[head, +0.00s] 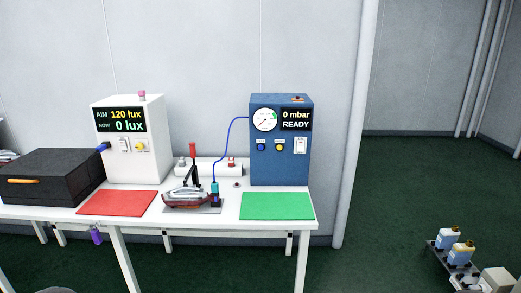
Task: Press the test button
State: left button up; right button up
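A blue tester box (263,172) stands at the right end of the white table, with a round gauge (264,119) and a display (296,120) reading "0 mbar READY". The labels are too small to tell which is the test button. Neither gripper is in view.
A tail lamp (187,198) sits in a fixture with a red-handled clamp (193,152); a blue hose (230,130) runs to the tester. A red mat (116,203) and a green mat (276,206) are empty. A black box (48,180) is left. Bottles (460,254) stand lower right.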

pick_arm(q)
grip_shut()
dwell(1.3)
